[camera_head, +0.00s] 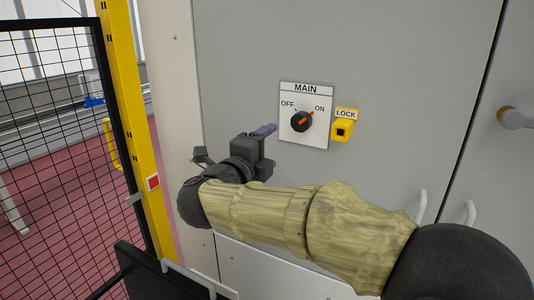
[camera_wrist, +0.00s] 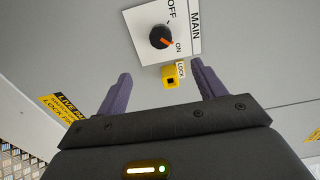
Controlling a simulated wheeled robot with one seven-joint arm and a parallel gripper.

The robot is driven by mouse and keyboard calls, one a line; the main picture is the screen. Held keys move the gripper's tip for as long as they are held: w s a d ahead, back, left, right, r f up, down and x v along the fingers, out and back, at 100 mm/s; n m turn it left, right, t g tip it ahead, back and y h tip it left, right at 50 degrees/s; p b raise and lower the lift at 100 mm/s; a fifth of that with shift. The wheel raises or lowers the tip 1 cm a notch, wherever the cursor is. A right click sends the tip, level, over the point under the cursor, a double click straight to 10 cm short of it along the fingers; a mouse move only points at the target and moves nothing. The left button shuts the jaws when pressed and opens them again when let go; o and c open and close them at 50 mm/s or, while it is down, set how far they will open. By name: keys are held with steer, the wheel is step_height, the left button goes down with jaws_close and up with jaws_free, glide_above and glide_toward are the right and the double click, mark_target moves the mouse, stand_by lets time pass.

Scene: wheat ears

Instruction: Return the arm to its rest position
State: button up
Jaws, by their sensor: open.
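My arm reaches across the head view in front of a grey cabinet, in a yellowish sleeve. My gripper (camera_head: 267,131) is at its left end, left of and a little below the MAIN switch plate. Its two purple fingers are spread in the wrist view (camera_wrist: 161,69), with nothing between them. The black rotary knob (camera_head: 302,121) has its orange mark turned toward ON; it also shows in the wrist view (camera_wrist: 161,37). The yellow LOCK block (camera_head: 342,130) has a dark square opening and sits right of the plate. The gripper appears apart from both.
The grey cabinet door (camera_head: 400,60) fills the middle. A door handle (camera_head: 514,118) projects at the right. A yellow post (camera_head: 126,110) and black mesh fence (camera_head: 60,110) stand at the left. A yellow warning label (camera_wrist: 63,107) shows in the wrist view.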

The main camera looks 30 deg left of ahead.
stand_by(0.6)
steer(key=w+d+f+n+g+y, duration=0.2)
steer(key=w+d+f+n+y, duration=0.3)
steer(key=w+d+n, duration=0.45)
steer(key=d+f+n+g+h, duration=0.3)
steer(key=d+f+n+g, duration=0.3)
steer(key=d+f, duration=1.15)
steer(key=s+d+f+n+g+h, duration=0.15)
steer(key=s+d+f+g, duration=0.25)
steer(key=s+d, duration=0.5)
steer(key=s+d+f+g+h, duration=0.25)
steer(key=s+d+f, duration=0.35)
steer(key=d, duration=0.6)
steer(key=w+p+v, duration=0.2)
steer(key=p+v, duration=1.1)
steer(key=v, duration=0.1)
steer(key=shift+d+r+g+p, duration=0.25)
steer(key=shift+r+g+p, duration=0.2)
steer(key=shift+r, duration=0.25)
